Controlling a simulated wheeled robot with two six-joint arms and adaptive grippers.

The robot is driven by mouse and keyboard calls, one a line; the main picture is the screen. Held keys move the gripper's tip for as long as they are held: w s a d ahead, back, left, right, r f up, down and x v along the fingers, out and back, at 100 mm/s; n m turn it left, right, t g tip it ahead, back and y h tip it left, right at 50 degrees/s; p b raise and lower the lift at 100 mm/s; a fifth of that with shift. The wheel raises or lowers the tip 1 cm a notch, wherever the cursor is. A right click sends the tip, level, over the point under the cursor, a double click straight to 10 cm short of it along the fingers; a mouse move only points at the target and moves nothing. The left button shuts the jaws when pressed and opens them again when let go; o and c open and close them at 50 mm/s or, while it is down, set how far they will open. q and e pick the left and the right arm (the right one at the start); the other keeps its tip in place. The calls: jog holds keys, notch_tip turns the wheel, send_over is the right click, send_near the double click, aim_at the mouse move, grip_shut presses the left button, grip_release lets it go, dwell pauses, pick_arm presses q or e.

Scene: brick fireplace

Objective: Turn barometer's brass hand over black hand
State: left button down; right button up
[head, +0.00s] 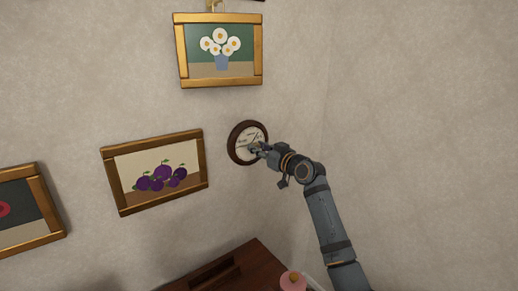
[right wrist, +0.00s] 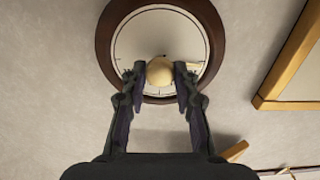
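The barometer (head: 232,146) hangs on the wall, with a round dark brown rim and a pale dial. In the right wrist view the barometer (right wrist: 106,45) fills the upper middle, and a round brass-coloured knob (right wrist: 160,71) stands out from its dial. My right gripper (head: 259,148) is at the lower part of the dial. A thin dark line shows on the dial in the head view, but I cannot tell the brass hand from the black hand. My left gripper is not in view.
A flower picture (head: 221,26) hangs above the barometer and a plum picture (head: 156,171) to its left. Another framed picture (head: 50,207) is at the far left. A dark wooden cabinet (head: 225,273) with a pink object (head: 293,281) stands below. The right wall is bare.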

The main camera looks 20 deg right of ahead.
grip_shut()
